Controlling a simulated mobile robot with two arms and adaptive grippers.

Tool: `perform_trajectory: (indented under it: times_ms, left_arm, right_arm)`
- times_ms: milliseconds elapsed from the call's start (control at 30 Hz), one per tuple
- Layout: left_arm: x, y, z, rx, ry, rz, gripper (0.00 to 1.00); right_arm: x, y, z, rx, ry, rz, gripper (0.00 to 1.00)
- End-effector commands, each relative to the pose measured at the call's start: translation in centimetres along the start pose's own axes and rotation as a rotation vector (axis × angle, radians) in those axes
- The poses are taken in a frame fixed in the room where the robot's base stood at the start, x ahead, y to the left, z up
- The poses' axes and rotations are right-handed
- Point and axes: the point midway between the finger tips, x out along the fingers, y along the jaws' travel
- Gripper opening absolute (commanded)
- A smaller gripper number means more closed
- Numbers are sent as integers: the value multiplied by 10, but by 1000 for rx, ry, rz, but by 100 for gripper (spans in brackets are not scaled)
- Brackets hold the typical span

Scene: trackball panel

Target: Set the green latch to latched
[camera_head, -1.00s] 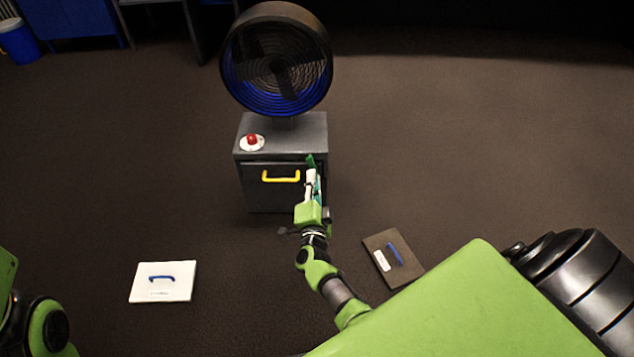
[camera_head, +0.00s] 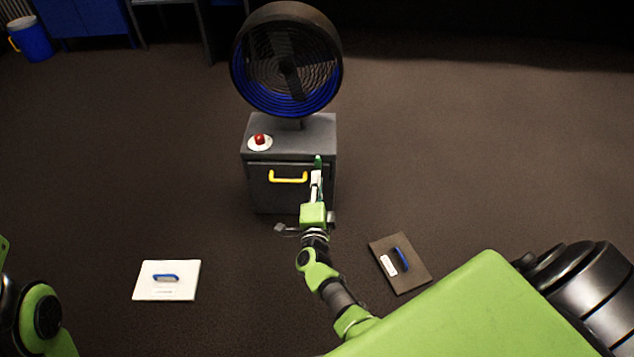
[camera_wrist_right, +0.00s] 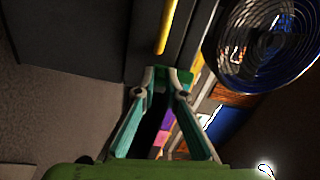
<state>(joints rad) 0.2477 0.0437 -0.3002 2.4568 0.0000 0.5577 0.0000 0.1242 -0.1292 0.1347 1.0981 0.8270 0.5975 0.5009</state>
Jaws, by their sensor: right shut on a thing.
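The green latch (camera_head: 318,161) is on the upper right of the grey cabinet's front, just beyond my right gripper (camera_head: 316,174). Only its upper end shows and it looks about upright; the rest is hidden behind the fingers. My right gripper is shut on the latch.
The grey cabinet (camera_head: 262,201) has a yellow handle (camera_head: 288,177), a red button (camera_head: 259,139) and a large round fan (camera_head: 287,62) on top. A white panel (camera_head: 186,283) and a brown panel (camera_head: 409,283), each with a blue handle, lie on the floor. Open floor surrounds the cabinet.

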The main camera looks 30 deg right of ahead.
Motion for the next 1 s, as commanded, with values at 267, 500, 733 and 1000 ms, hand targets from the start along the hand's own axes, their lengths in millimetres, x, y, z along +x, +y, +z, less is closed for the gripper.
perform_trajectory:
  times_ms: [267, 500, 733, 1000]
  left_arm:
    - [0, 0, 0, 0, 2, 0, 0]
    - [2, -1, -2, 1, 6, -2, 0]
    - [14, -2, 0, 0, 3, -1, 0]
    - [32, -4, 3, 0, 1, -1, 0]
  right_arm:
    - [-1, 1, 1, -1, -2, 2, 28]
    - [0, 0, 0, -17, -1, 0, 28]
    - [0, -2, -10, -214, -1, 1, 28]
    - [0, -5, -26, -596, -1, 0, 28]
